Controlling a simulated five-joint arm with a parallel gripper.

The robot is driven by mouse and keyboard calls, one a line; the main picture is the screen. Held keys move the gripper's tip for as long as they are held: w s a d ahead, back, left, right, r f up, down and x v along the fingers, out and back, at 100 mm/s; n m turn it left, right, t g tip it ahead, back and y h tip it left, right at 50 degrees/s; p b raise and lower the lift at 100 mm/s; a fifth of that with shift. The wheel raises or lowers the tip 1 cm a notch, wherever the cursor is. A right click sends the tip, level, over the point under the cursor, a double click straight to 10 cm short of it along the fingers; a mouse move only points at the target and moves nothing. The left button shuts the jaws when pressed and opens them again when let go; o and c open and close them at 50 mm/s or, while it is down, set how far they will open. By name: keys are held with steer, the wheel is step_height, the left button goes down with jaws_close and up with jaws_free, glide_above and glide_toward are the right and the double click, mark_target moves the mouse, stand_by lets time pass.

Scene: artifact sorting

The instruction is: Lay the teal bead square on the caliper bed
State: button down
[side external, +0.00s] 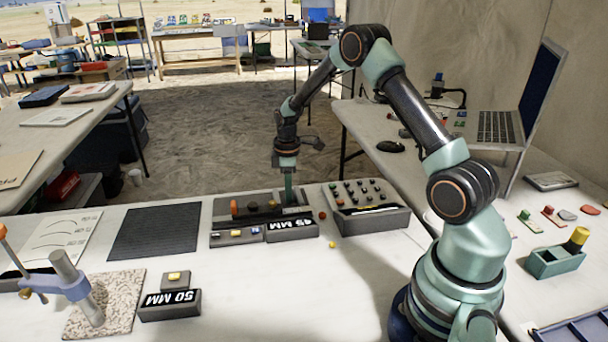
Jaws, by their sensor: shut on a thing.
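My gripper (288,198) points straight down, shut, at the right end of a long dark caliper bed (222,211). A narrow teal shape shows at the jaws. I cannot separate the teal bead from the fingers at this size, nor tell whether it touches the bed. An orange piece and several dark or brown pieces lie along the bed to the left of the jaws. A readout box (292,229) in front of the bed shows "49 MM", upside down.
A grey tray (376,223) with several small beads in rows stands just right of my gripper.

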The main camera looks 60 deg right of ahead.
steer(key=shift+f, duration=0.1)
steer(key=c, duration=0.8)
jaws_free()
steer(key=shift+o, duration=0.2)
steer(key=s+a+r+m+t, duration=0.1)
steer(key=a+r, duration=0.1)
steer(key=r, duration=0.7)
steer(key=s+a+r, duration=0.1)
steer(key=a+r, duration=0.1)
steer(key=r, duration=0.7)
steer(key=s+a+r+m+t, duration=0.2)
steer(key=s+a+m, duration=0.1)
steer(key=s+a, duration=0.3)
steer(key=s+a+r+m+t, duration=0.2)
steer(key=s+a+r+m, duration=0.1)
steer(key=s+a, duration=0.4)
steer(key=shift+s+r+m+t, duration=0.3)
steer(key=shift+s+r, duration=0.05)
steer(key=shift+s, duration=0.45)
